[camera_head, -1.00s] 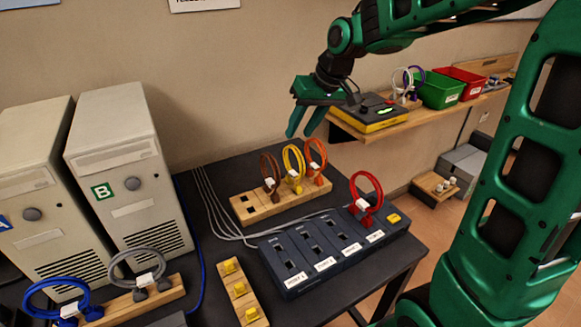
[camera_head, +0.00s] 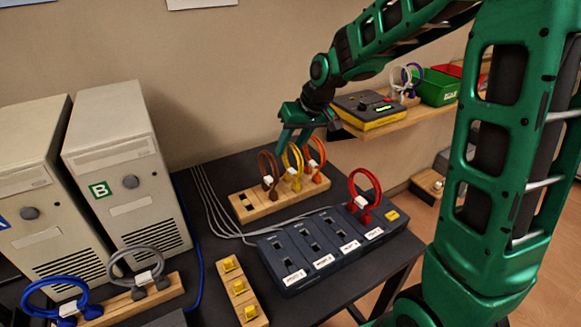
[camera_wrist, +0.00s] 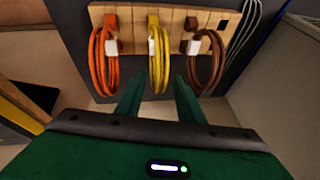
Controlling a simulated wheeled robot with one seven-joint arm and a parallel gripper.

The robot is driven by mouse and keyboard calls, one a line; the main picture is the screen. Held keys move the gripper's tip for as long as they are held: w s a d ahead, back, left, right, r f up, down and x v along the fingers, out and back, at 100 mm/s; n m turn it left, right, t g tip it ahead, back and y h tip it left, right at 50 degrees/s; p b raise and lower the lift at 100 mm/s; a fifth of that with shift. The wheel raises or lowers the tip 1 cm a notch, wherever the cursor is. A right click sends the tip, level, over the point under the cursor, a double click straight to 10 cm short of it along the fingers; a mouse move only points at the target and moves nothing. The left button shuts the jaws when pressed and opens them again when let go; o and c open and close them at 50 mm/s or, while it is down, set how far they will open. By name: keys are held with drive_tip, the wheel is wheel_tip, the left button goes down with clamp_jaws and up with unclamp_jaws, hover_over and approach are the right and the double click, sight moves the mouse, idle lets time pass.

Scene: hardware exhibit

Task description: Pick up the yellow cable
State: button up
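The yellow cable (camera_head: 296,186) is a coiled loop with a white tag, standing upright in a wooden block (camera_head: 237,205) between a brown cable (camera_head: 273,183) and an orange cable (camera_head: 319,178). My gripper (camera_head: 293,146) is open and empty, pointing down at the top of the yellow loop. In the wrist view, the yellow cable (camera_wrist: 164,62) shows in the gap between my two fingertips (camera_wrist: 158,80), with orange to the left and brown to the right. I cannot tell whether the fingertips reach past the loop's top.
A dark socket panel (camera_head: 290,279) with a red cable (camera_head: 367,215) stands in front. Beige computer towers (camera_head: 125,170) stand left, with blue (camera_head: 67,309) and grey (camera_head: 140,283) cables before them. A shelf (camera_head: 390,126) with a yellow-black device is behind right.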

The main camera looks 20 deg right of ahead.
clamp_jaws()
drive_tip(key=shift+r, duration=0.1)
